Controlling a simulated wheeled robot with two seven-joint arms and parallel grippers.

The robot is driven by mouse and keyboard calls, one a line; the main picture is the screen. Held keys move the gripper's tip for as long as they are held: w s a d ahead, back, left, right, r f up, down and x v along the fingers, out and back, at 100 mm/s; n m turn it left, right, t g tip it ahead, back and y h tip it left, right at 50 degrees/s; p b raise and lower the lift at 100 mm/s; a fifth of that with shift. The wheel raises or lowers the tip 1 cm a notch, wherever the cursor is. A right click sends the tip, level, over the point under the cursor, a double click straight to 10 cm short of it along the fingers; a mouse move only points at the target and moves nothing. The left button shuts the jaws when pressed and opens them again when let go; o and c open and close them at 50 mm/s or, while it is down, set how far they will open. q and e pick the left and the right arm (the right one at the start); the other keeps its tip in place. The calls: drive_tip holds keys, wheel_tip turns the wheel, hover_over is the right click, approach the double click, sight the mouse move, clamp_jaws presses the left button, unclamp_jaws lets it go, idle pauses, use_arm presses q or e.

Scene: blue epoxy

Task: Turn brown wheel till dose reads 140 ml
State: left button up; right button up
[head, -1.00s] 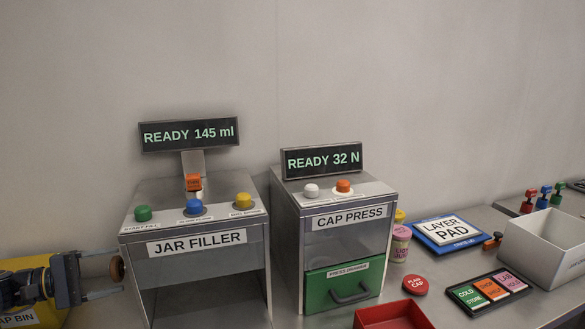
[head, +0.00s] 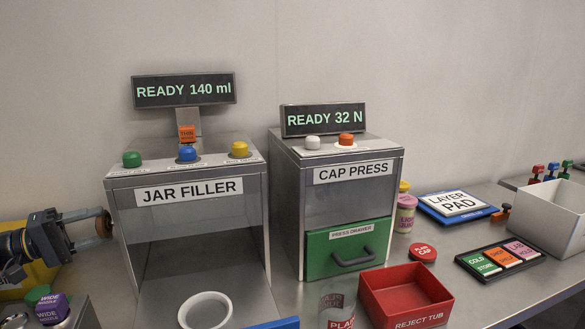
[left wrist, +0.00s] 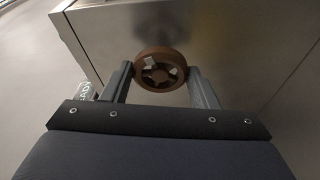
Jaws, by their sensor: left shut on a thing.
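The jar filler (head: 190,189) stands at the left of the bench, and its display (head: 184,90) reads "READY 140 ml". The brown wheel (head: 104,224) is on the filler's left side, partly hidden by my gripper in the head view. In the left wrist view the brown wheel (left wrist: 160,70) shows as a spoked disc against the metal side. My left gripper (head: 97,224) is shut on the wheel, with one finger on each side of its rim. My right gripper is not in view.
The cap press (head: 353,173) with its green drawer stands right of the filler. A red reject tub (head: 410,322), a clear jar (head: 338,303) and a white ring-shaped piece (head: 205,310) are in front.

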use_arm(q)
drive_tip(key=shift+f+m+h+b, duration=0.3)
drive_tip(key=shift+f+m+b, duration=0.3)
drive_tip(key=shift+m+b, duration=0.15)
drive_tip(key=o, duration=0.7)
drive_tip(key=shift+r+p, duration=0.3)
drive_tip(key=shift+r, duration=0.25)
drive_tip(key=shift+o, duration=1.2)
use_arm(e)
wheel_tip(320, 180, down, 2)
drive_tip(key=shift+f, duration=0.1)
use_arm(q)
drive_tip(key=s+a+p, duration=0.1)
drive_tip(key=a+p, duration=0.3)
drive_tip(key=a, duration=0.1)
drive_tip(key=shift+s+a, duration=0.4)
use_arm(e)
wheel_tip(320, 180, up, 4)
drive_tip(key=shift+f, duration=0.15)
